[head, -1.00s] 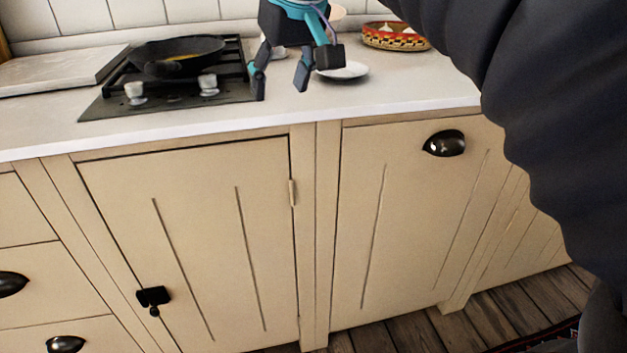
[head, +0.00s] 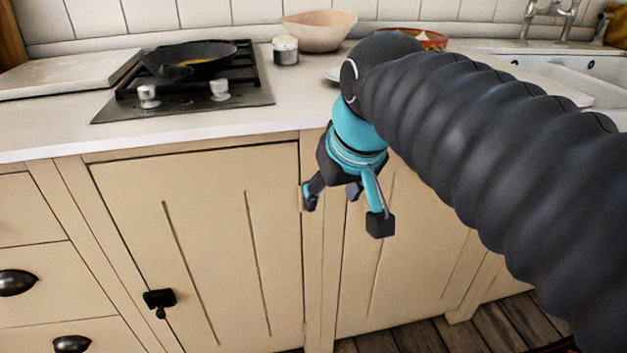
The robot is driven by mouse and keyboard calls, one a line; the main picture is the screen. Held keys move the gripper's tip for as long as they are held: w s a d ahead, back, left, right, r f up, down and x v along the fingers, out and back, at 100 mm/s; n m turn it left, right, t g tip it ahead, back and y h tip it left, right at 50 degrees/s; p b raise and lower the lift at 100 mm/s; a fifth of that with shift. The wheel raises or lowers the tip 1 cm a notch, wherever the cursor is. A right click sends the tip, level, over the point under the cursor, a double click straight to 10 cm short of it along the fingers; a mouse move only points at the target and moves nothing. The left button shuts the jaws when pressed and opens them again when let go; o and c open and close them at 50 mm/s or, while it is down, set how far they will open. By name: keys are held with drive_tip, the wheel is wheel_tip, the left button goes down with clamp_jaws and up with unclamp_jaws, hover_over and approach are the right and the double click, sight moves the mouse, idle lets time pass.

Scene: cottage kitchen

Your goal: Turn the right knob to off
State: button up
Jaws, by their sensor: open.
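The right knob (head: 220,90) is a pale metal knob at the front of the black hob (head: 180,113). The left knob (head: 148,96) stands beside it. I cannot tell from this view which setting either knob is on. My gripper (head: 345,214) is open and empty, with its fingers spread and pointing down. It hangs in front of the cabinet doors, below the counter's front edge in the picture, to the right of and apart from the right knob.
A black pan (head: 190,62) with something yellow in it sits on the hob. A small jar (head: 286,50), a pink bowl (head: 318,30) and a patterned bowl (head: 432,38) stand behind. A pale board (head: 68,72) lies left of the hob. The counter front (head: 215,126) is clear.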

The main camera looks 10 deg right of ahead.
drive_tip(key=shift+s+d+f, duration=0.15)
drive_tip(key=shift+s+f, duration=0.2)
drive_tip(key=shift+f, duration=0.2)
drive_tip(key=shift+s+d+f, duration=0.1)
drive_tip(key=shift+s+f, duration=0.2)
drive_tip(key=shift+f, duration=0.25)
drive_tip(key=s+d+f+m, duration=0.1)
drive_tip(key=s+f, duration=0.4)
drive_tip(key=f, duration=0.4)
drive_tip(key=shift+s+d+f+h, duration=0.3)
drive_tip(key=shift+s+f, duration=0.05)
drive_tip(key=shift+f, duration=0.05)
